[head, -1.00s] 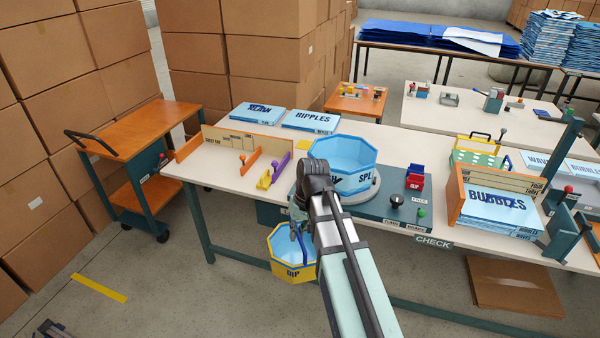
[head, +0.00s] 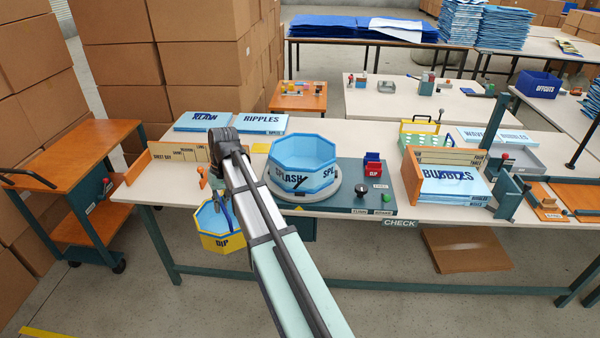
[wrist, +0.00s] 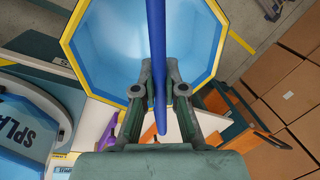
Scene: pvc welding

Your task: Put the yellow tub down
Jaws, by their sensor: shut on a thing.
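The yellow tub (head: 222,241), eight-sided with a pale blue inside and the word DIP, hangs at the table's front edge, left of the blue SPLASH tub. Its inside (wrist: 112,38) and yellow rim fill the top of the wrist view. My gripper (wrist: 160,92) is shut on the tub's blue handle (wrist: 156,40), which runs between the fingers. In the head view my arm hides most of the gripper. I cannot tell the height of the tub's base.
The blue SPLASH tub (head: 303,160) stands on a round plate on the table (head: 330,222). An orange cart (head: 65,160) stands left. Bare floor shows below the table.

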